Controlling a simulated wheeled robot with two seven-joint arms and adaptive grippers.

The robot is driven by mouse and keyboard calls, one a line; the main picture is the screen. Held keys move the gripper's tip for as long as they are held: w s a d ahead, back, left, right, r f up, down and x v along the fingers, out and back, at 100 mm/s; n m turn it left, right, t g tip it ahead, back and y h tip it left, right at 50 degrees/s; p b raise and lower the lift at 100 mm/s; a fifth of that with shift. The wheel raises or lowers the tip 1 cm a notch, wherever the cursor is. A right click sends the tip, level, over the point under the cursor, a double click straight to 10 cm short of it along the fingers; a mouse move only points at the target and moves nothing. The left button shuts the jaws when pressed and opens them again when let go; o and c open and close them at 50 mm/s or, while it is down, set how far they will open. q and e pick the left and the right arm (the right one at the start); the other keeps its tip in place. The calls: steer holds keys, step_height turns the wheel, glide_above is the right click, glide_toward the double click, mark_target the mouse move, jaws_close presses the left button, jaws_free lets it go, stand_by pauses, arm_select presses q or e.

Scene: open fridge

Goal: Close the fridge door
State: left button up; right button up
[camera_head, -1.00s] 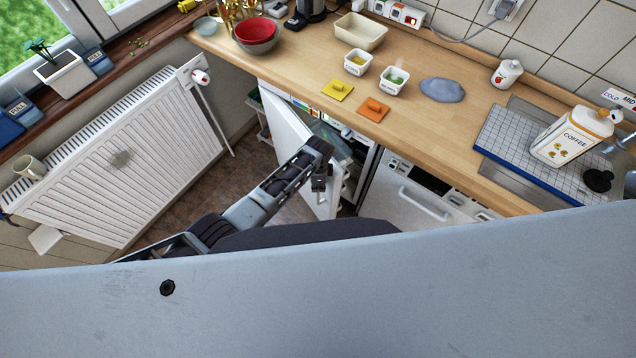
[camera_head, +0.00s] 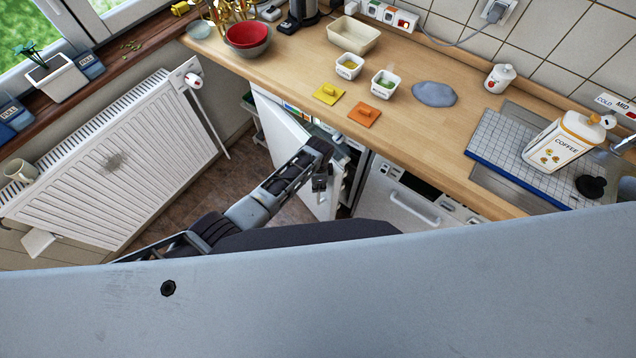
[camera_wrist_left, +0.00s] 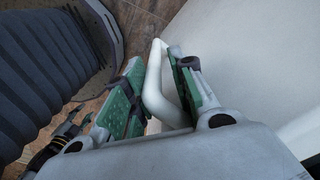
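The white fridge door (camera_head: 285,140) stands open under the counter, swung out toward me, in the head view. It fills the upper right of the left wrist view (camera_wrist_left: 250,60). Its pale bar handle (camera_wrist_left: 158,85) shows between the green-padded fingers of my left gripper (camera_wrist_left: 155,75). The fingers are spread on either side of the handle, and I see no clear grip on it. In the head view my left gripper (camera_head: 320,183) is at the door's near edge, small and dark. My right gripper is not in view.
The fridge interior (camera_head: 350,160) shows right of the door. A white appliance front with a handle (camera_head: 415,208) stands beside it. The wooden counter (camera_head: 440,135) overhangs both and carries bowls and containers. A radiator (camera_head: 115,160) is at left, with bare floor between.

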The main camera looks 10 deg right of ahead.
arm_select(q)
steer(key=shift+w+d+r, duration=0.1)
steer(key=shift+d+r, duration=0.2)
steer(key=shift+r, duration=0.4)
steer(key=shift+w+d+r, duration=0.1)
steer(key=shift+d+r, duration=0.15)
steer(key=shift+r, duration=0.45)
steer(key=r, duration=0.2)
steer(key=s+r, duration=0.1)
steer(key=r, duration=0.1)
steer(key=shift+a+r, duration=0.15)
steer(key=shift+a, duration=0.05)
steer(key=shift+w+a+r, duration=0.1)
steer(key=shift+w+r, duration=0.1)
steer(key=shift+r, duration=0.3)
steer(key=shift+w+a+r, duration=0.1)
steer(key=shift+w+r, duration=0.1)
steer(key=shift+r, duration=0.25)
steer(key=shift+s+a+r, duration=0.1)
steer(key=shift+s+r, duration=0.1)
steer(key=shift+r, duration=1.2)
steer(key=shift+w+r, duration=0.1)
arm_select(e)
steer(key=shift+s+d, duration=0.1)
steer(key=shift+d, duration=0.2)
